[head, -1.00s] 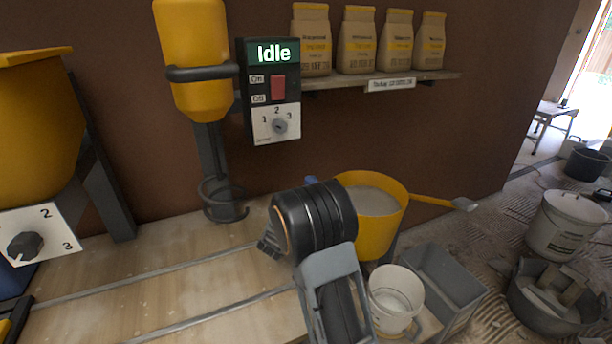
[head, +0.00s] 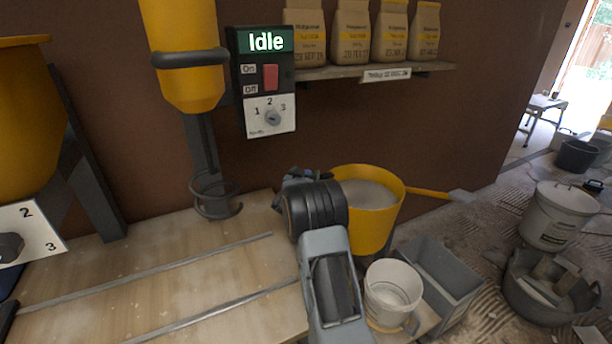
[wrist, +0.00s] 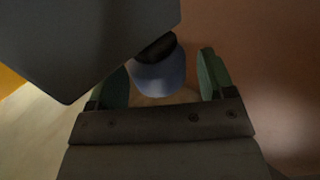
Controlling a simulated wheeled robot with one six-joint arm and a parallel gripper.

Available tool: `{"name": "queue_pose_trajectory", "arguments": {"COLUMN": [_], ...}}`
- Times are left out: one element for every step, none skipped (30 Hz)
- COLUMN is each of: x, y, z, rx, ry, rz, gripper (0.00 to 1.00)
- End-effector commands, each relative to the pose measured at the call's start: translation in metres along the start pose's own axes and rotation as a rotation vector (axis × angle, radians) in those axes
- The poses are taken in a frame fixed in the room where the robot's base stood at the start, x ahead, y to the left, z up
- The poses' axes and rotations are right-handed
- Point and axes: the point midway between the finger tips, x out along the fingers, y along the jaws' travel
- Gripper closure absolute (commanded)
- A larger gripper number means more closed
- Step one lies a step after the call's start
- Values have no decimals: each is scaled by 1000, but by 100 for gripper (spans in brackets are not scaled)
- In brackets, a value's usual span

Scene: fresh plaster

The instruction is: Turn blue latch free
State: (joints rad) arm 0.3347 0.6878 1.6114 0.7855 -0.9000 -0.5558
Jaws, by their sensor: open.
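The blue latch (wrist: 160,78) shows in the wrist view as a rounded blue knob on a dark stem. My gripper (wrist: 165,64) is open, with its two green fingers apart. The latch appears between the fingers, one on each side; I cannot tell whether either touches it. A large dark grey block (wrist: 90,40) fills the upper left and covers part of the space above the left finger. In the head view my arm hides the latch, and the gripper's fingers cannot be made out.
A yellow bucket (head: 362,225) of pale mix stands right of my arm. A white bucket (head: 393,290) and a grey tub (head: 440,280) are nearby. A control box (head: 264,80) reading "Idle" hangs on the brown wall. The wooden bench (head: 150,275) at left is mostly clear.

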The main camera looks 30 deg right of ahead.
Motion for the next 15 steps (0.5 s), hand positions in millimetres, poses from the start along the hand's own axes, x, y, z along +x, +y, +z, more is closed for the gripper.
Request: {"name": "queue_pose_trajectory", "arguments": {"x": [3,4,5,6,6,7,7,7,7,7,7,7,7,7,7], "y": [0,0,0,0,0,0,0,0,0,0,0,0,0,0,0], "z": [0,0,0,0,0,0,0,0,0,0,0,0,0,0,0], "rx": [0,0,0,0,0,0,0,0,0,0,0,0,0,0,0], "ry": [0,0,0,1,1,1,1,1,1,1,1,1,1,1,1], "rz": [0,0,0,0,0,0,0,0,0,0,0,-1,-1,-1,-1], "gripper": [24,24,24,24,24,24,24,24,24,24,24,24,24,27,31]}}
